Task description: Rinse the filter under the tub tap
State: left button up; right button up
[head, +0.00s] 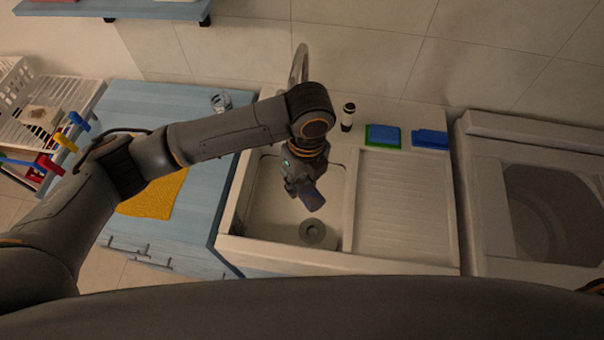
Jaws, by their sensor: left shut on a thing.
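The tub (334,178) is a white sink basin in the middle of the head view. The tap (299,62) is a tall, curved metal spout at its back, partly hidden by my left arm. My left gripper (307,190) points down inside the tub outline, in front of the tap. It is shut on a small dark bluish piece (314,200), which seems to be the filter; its shape is mostly hidden. A round grey drain piece (312,233) shows on the tub floor just below. I cannot make out running water. My right gripper is not in view.
A ribbed drainboard (404,205) is right of the basin, with sponges (383,135) and a dark bottle (348,116) behind. A blue counter (190,215) with a yellow cloth (156,197) and a glass (221,101) lies left. An open-topped machine (486,190) stands right.

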pick_arm(q)
jog(key=shift+w, duration=0.2)
jog(key=shift+w+f, duration=0.1)
jog(key=shift+w, duration=0.15)
jog(key=shift+w+f, duration=0.15)
jog(key=shift+w, duration=0.6)
jog(key=w+f+b, duration=0.2)
jog(key=w+b, duration=0.6)
jog(key=w, duration=0.3)
jog(key=shift+w+d+f, duration=0.15)
jog(key=shift+w+d, duration=0.15)
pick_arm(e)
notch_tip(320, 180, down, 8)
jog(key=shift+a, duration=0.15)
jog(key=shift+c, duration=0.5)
